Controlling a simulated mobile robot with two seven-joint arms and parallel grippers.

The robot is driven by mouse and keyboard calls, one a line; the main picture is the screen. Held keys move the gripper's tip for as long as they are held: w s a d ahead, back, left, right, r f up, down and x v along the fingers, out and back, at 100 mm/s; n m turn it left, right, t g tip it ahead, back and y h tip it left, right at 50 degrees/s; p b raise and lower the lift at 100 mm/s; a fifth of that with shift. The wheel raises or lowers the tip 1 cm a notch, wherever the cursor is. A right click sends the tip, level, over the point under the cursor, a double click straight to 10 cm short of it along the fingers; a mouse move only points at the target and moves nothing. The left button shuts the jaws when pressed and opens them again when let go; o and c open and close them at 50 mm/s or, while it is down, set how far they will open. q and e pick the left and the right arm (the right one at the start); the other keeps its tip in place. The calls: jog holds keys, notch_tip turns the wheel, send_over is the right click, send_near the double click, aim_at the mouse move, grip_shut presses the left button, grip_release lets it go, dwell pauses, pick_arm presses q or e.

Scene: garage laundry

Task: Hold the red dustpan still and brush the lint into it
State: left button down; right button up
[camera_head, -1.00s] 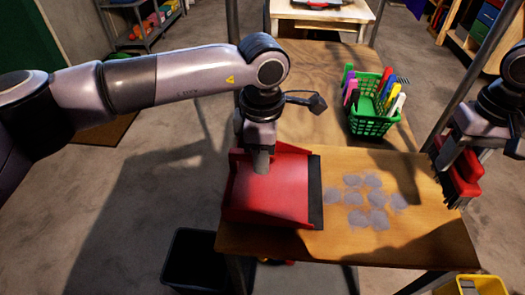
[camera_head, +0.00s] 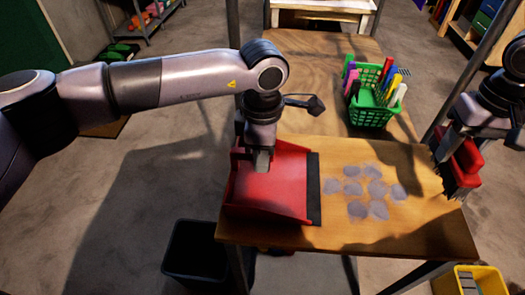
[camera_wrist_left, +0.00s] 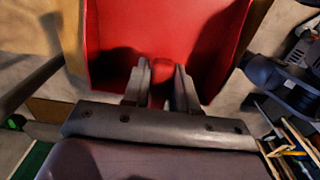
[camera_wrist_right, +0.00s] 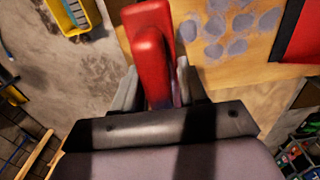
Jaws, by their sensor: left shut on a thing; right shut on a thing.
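The red dustpan (camera_head: 272,190) lies on the left part of the wooden table, its dark lip facing right toward the lint. My left gripper (camera_head: 262,162) is shut on the dustpan's handle (camera_wrist_left: 161,72), at the pan's back. Several grey lint clumps (camera_head: 376,189) lie spread on the table right of the lip, apart from it; they also show in the right wrist view (camera_wrist_right: 237,22). My right gripper (camera_head: 450,150) is shut on the red brush (camera_head: 462,168), which is at the table's right edge with bristles down. Whether the bristles touch the table I cannot tell.
A green basket (camera_head: 370,116) with colourful items stands on the table behind the lint. A black bin (camera_head: 195,254) is on the floor at the front left, and a yellow container (camera_head: 440,284) is at the front right. The table front is clear.

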pick_arm(q)
jog(key=shift+f, duration=0.1)
jog(key=c, duration=0.8)
grip_release()
grip_shut()
dwell(0.4)
